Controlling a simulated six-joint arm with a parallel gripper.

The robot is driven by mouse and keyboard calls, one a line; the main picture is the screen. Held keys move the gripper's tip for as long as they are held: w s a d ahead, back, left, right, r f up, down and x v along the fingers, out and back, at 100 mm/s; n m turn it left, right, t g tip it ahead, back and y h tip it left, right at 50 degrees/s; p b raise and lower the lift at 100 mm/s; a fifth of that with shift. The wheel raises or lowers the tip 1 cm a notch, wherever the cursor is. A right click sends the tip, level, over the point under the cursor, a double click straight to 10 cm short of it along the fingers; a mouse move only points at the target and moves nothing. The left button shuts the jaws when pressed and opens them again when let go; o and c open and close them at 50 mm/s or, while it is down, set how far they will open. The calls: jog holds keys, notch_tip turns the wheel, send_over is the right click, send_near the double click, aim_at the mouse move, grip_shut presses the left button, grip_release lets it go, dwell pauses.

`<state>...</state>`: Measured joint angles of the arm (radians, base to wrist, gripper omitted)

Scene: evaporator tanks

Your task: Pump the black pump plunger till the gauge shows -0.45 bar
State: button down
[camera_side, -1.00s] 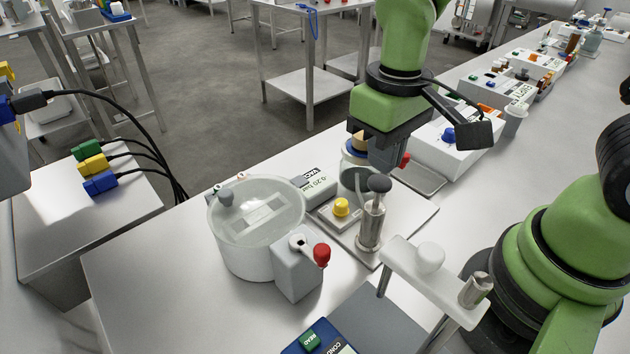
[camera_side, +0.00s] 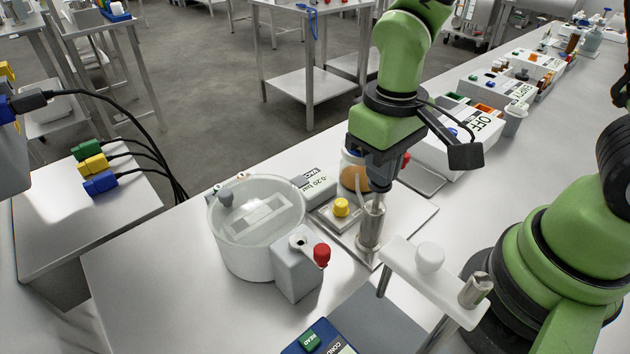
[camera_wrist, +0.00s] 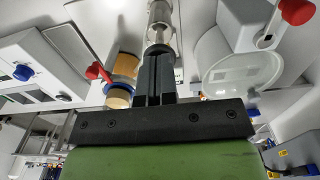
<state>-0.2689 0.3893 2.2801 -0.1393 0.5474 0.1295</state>
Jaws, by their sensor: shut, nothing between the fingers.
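The steel pump cylinder (camera_side: 370,232) stands upright on its plate; it also shows in the wrist view (camera_wrist: 160,22). My gripper (camera_side: 375,194) is shut and empty, pointing down directly over the pump top; in the wrist view its fingertips (camera_wrist: 156,50) meet the cylinder's end. The black plunger knob is hidden behind my fingers, so I cannot tell how far down it is or whether they touch. The gauge (camera_side: 318,184) beside the clear-lidded tank reads -0.20 bar.
A round tank (camera_side: 256,240) with a clear lid and a red-handled valve (camera_side: 321,254) stand left of the pump. A yellow knob (camera_side: 341,207) is close beside it. A jar with amber contents (camera_side: 354,178) stands just behind. A white stand (camera_side: 430,275) is at the front right.

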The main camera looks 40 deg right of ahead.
aim_at(378, 187)
jog(key=shift+f, duration=1.75)
jog(key=shift+r, duration=2.9)
jog(key=shift+f, duration=0.15)
jog(key=shift+f, duration=2.8)
jog(key=shift+r, duration=2.95)
